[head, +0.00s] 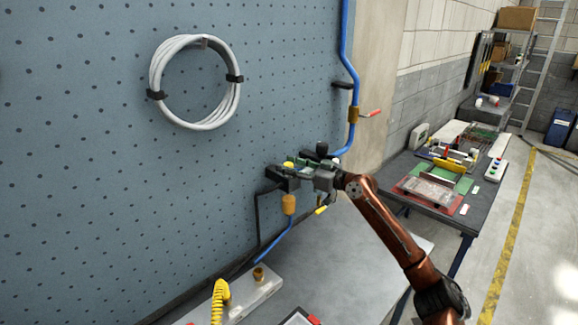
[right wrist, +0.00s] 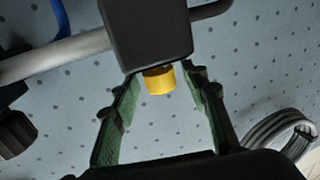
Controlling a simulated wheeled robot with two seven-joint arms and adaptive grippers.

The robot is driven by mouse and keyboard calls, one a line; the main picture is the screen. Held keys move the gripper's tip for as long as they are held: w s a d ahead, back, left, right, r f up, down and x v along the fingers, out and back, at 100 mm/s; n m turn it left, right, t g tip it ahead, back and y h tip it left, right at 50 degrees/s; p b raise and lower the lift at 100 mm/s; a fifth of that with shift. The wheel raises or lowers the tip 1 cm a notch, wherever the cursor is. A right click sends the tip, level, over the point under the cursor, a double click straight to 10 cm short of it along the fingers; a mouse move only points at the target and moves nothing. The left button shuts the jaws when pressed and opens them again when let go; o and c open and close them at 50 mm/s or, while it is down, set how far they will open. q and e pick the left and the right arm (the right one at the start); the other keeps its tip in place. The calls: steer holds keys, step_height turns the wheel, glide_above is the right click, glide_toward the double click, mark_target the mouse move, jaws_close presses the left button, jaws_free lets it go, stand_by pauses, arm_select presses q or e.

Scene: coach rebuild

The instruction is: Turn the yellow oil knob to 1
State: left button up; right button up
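The yellow knob (right wrist: 159,80) sticks out from a dark block (right wrist: 148,32) in the right wrist view. In the head view a small patch of it (head: 288,164) shows beside my right gripper (head: 296,169), which is up at the dark block on the pegboard wall. In the right wrist view my right gripper (right wrist: 164,84) is open. Its green finger pads stand on either side of the knob, with a gap on each side. Any numbers on the knob are too small or hidden to read. My left gripper is not in view.
An orange-yellow cylinder (head: 289,204) with a blue hose hangs just below the block. A blue pipe (head: 350,70) with a red-handled valve runs to the right. A coiled grey hose (head: 196,81) hangs upper left. A bench with a yellow coiled hose (head: 220,298) stands below.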

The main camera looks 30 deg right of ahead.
steer(key=shift+s, duration=0.1)
steer(key=v, duration=1.2)
